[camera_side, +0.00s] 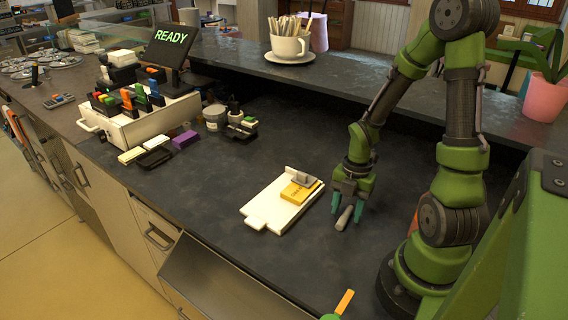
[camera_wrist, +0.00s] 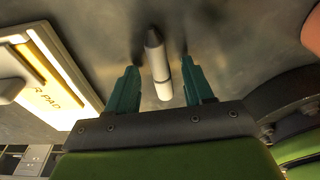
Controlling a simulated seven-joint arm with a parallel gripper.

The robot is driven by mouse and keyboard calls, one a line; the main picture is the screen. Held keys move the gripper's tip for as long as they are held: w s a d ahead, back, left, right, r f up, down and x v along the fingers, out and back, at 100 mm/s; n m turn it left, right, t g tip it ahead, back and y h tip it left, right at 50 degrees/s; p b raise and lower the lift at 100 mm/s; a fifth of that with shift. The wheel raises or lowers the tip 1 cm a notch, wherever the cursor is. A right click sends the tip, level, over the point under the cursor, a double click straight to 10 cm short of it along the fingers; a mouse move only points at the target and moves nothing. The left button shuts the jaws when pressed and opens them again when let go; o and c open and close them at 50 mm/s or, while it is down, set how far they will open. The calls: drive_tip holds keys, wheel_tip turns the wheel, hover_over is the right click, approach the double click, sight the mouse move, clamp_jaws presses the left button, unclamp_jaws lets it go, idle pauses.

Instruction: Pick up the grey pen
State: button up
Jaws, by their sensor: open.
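The grey pen (camera_side: 345,217) is a short, thick cylinder lying on the dark counter, just right of the white clipboard-like board. In the wrist view the pen (camera_wrist: 158,64) has a light body and a darker, tapered end pointing away from my gripper. My gripper (camera_side: 347,206) points down over the pen with its teal fingers apart. In the wrist view the fingers of my gripper (camera_wrist: 162,88) stand one on each side of the pen, with a gap on both sides. Whether the fingertips reach the counter I cannot tell.
A white board (camera_side: 262,218) with a yellow pad (camera_side: 298,192) lies left of my gripper. A white bin (camera_side: 160,120) of items stands at the back left, with small blocks before it. A mug (camera_side: 288,46) sits on the raised ledge. The counter between is clear.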

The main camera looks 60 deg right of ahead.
drive_tip(key=shift+c, duration=0.3)
clamp_jaws()
